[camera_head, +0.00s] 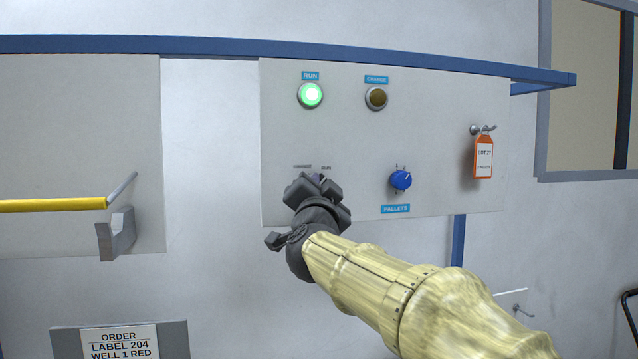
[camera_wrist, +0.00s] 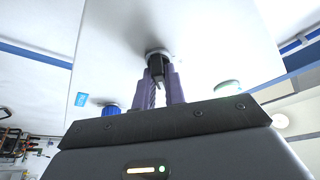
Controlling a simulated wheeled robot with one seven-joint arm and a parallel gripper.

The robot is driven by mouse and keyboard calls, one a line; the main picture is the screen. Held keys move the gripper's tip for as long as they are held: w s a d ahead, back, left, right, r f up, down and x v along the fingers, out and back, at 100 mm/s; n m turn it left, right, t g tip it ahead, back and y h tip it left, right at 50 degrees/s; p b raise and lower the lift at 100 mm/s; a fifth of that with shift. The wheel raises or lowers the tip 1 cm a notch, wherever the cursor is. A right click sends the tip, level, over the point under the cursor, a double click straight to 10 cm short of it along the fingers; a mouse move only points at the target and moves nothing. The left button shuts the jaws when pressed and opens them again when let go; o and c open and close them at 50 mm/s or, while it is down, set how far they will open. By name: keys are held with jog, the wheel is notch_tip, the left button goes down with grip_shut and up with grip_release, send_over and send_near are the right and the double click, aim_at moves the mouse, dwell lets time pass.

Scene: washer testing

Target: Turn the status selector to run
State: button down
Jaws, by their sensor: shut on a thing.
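The status selector sits on the grey panel (camera_head: 350,130) under small CHANGE and RUN markings (camera_head: 326,168). In the head view my gripper (camera_head: 318,182) covers most of it. In the wrist view the selector (camera_wrist: 157,54) shows as a dark knob with a round base on the panel, between the fingers of my gripper (camera_wrist: 162,75). The fingers are shut on it. The RUN lamp (camera_head: 311,95) glows green, and the CHANGE lamp (camera_head: 376,98) is dark. How the selector's pointer stands is hidden.
A blue PALLETS knob (camera_head: 401,180) sits right of my gripper. An orange LOT 21 tag (camera_head: 483,157) hangs from a hook at the panel's right. A yellow-handled bar (camera_head: 60,205) and grey bracket (camera_head: 117,234) are at left. An order sign (camera_head: 119,341) is below.

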dwell(0.3)
jog(key=c, duration=1.5)
grip_release()
jog(key=shift+o, duration=0.2)
jog(key=shift+s, duration=0.1)
jog(key=b+v, duration=0.6)
jog(key=v, duration=1.1)
jog(key=shift+f, duration=0.1)
